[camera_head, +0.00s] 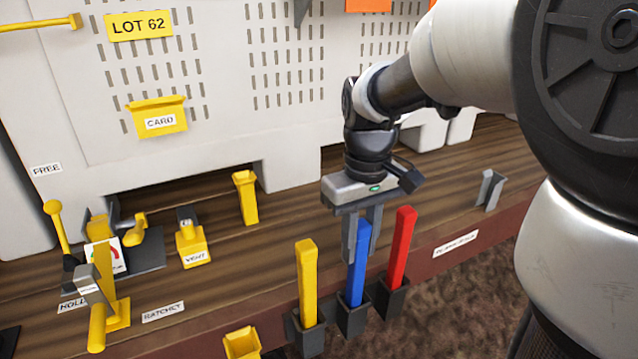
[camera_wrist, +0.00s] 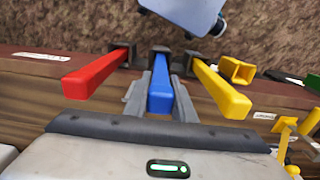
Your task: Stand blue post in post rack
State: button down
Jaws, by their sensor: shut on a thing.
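The blue post (camera_head: 357,265) stands upright in the middle socket of the post rack (camera_head: 352,318), at the front edge of the bench. My gripper (camera_head: 361,240) points down from above and is shut on the upper part of the blue post. In the wrist view the blue post (camera_wrist: 160,95) lies between my two fingers (camera_wrist: 160,100), with its lower end at the dark middle socket. A red post (camera_head: 401,245) and a yellow post (camera_head: 307,280) stand in the sockets on either side. How deep the blue post sits is hard to tell.
A yellow open holder (camera_head: 242,345) is left of the rack at the front edge. A grey bracket (camera_head: 488,190) stands to the right. Yellow levers and a yellow VENT piece (camera_head: 191,248) are on the left of the bench. A grey panel stands behind.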

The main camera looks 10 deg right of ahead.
jog(key=c, duration=1.4)
grip_release()
notch_tip(320, 180, up, 16)
jog(key=p, duration=0.2)
jog(key=s+f+m+t+p, duration=0.3)
jog(key=s+f+t+p, duration=0.1)
jog(key=s, duration=0.7)
jog(key=shift+s+m+t, duration=0.3)
jog(key=shift+s+t, duration=0.05)
jog(key=shift+t, duration=0.45)
